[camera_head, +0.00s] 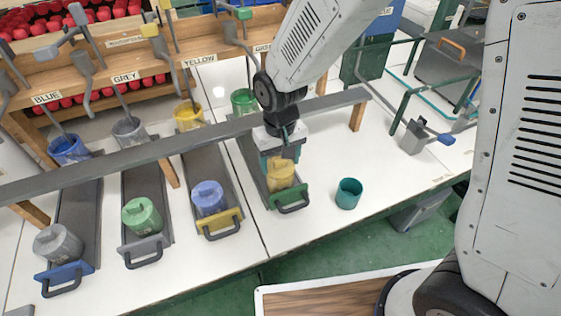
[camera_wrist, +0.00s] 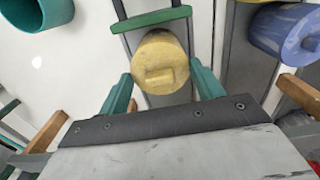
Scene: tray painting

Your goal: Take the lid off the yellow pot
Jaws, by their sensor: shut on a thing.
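The yellow pot (camera_head: 281,178) stands upright in the green-handled tray lane. Its round yellow lid (camera_wrist: 160,58) with a bar-shaped knob faces the camera in the wrist view. My gripper (camera_head: 282,152) comes down over the pot from above. The fingers and wrist hide the lid's top in the head view.
An open teal cup (camera_head: 349,195) stands right of the lane. Lidded blue (camera_head: 209,198), green (camera_head: 142,215) and grey (camera_head: 58,244) pots stand in lanes to the left. A long grey bar (camera_head: 150,155) crosses behind my gripper. Table right of the cup is clear.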

